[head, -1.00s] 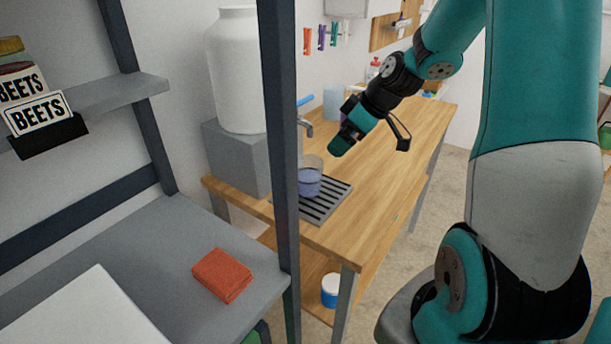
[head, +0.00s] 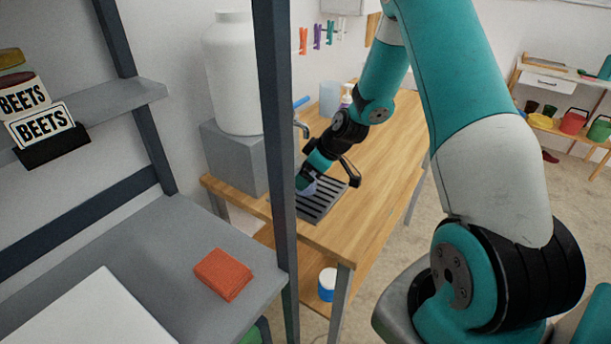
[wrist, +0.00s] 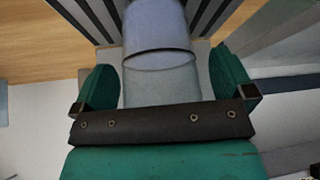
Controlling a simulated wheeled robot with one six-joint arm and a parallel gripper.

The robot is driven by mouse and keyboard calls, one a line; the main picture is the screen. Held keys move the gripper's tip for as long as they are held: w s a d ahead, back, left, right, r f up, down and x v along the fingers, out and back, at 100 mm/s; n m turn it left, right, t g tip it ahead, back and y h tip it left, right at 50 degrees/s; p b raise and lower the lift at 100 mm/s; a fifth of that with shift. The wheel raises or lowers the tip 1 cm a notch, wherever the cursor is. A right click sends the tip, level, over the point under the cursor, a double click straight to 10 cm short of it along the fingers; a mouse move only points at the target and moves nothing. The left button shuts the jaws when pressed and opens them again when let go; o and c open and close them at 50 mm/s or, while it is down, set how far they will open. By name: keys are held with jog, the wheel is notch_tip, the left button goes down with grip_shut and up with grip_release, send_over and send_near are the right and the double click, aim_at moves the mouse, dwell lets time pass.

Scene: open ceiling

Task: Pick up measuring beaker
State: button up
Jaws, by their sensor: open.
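The measuring beaker (wrist: 158,60) is clear with bluish-purple contents. It stands on the dark slatted drip tray (head: 324,207) on the wooden bench. In the wrist view it lies between the two teal fingers of my gripper (wrist: 160,82), with a visible gap at the right finger and little gap at the left. My gripper is open around it. In the head view my gripper (head: 306,182) hides most of the beaker, and only a small purplish part (head: 309,188) shows.
A large white container (head: 233,75) stands on a grey block (head: 232,158) left of the tray, with a tap (head: 303,128) near it. A dark shelf post (head: 277,150) stands in front of the bench. A red cloth (head: 223,274) lies on the grey shelf. The bench's right part is clear.

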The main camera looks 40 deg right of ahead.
jog(key=c, duration=1)
jog(key=shift+c, duration=0.2)
jog(key=shift+s+d+r, duration=0.1)
